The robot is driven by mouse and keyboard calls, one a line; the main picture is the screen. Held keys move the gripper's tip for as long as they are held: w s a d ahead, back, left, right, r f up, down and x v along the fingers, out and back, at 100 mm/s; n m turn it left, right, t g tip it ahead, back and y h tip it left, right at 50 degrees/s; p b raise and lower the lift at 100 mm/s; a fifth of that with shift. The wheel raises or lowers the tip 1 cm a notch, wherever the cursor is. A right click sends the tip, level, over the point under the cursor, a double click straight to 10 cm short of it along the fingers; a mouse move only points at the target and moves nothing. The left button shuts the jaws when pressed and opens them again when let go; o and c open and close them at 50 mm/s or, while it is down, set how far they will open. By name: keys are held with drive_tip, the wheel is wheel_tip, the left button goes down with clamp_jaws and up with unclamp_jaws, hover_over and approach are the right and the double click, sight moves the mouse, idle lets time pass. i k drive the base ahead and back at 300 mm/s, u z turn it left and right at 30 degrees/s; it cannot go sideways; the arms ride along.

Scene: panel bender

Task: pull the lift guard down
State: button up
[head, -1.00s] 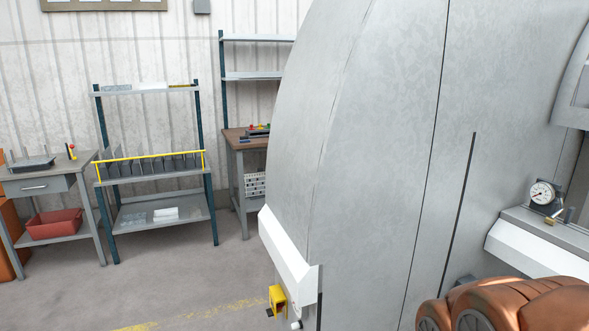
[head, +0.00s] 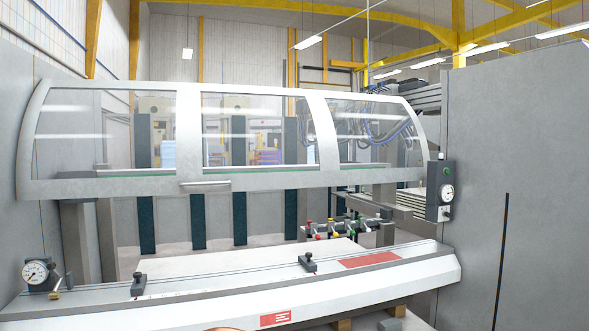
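The lift guard (head: 190,130) is a curved pale frame with three clear window panels, spanning the machine between its grey side housings. It stands raised, with an open gap between its bottom rail and the machine's front bed (head: 230,290). A small bar handle (head: 206,184) sits on the bottom rail, below the post between the left and middle windows. My gripper is not in view. Only a sliver of an orange-brown shape shows at the bottom edge of the picture, too little to tell what it is.
The bed carries two dark clamps (head: 138,284) (head: 307,262), a dial gauge (head: 36,273) at left and a red plate (head: 370,260). A control box with a gauge (head: 440,190) is on the right housing (head: 515,170). A pale sheet (head: 245,256) lies behind the bed.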

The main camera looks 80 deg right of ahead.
sight(190, 178)
drive_tip(key=z, duration=2.1)
drive_tip(key=k, duration=0.55)
drive_tip(key=u, duration=0.55)
drive_tip(key=k, duration=0.65)
drive_tip(key=z, duration=0.55)
drive_tip(key=i, duration=1.4)
drive_tip(key=u, duration=0.75)
drive_tip(key=i, duration=0.3)
drive_tip(key=u, duration=0.25)
